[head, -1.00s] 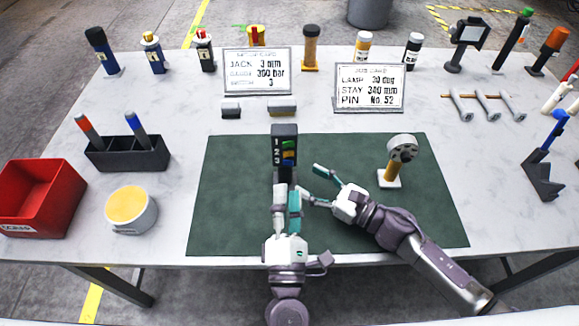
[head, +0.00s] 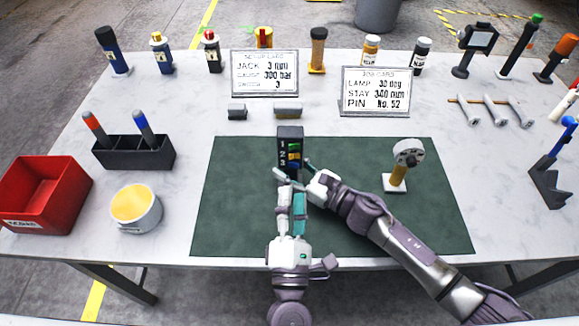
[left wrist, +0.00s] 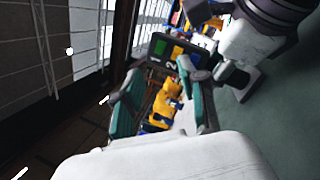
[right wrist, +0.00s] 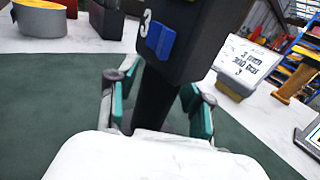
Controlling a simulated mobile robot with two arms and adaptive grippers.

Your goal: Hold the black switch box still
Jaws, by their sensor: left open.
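The black switch box (head: 289,140) stands upright on its post on the green mat (head: 235,215), with numbers 1, 2, 3 beside green, yellow and blue switches. My right gripper (head: 295,172) is at the post below the switches. In the right wrist view its open fingers (right wrist: 158,105) are either side of the post; a gap shows on the left, and contact on the right is unclear. The box's blue switch (right wrist: 160,40) shows above. My left gripper (head: 291,193) is open and lower, in front of the box. The box also shows beyond its fingers in the left wrist view (left wrist: 165,50).
A round-headed gauge on a stand (head: 398,175) is right of the box. Two cards (head: 264,73) (head: 376,92) and small dark blocks (head: 288,111) are behind. A pen holder (head: 133,153), a yellow-topped tin (head: 136,208) and a red bin (head: 45,195) are left.

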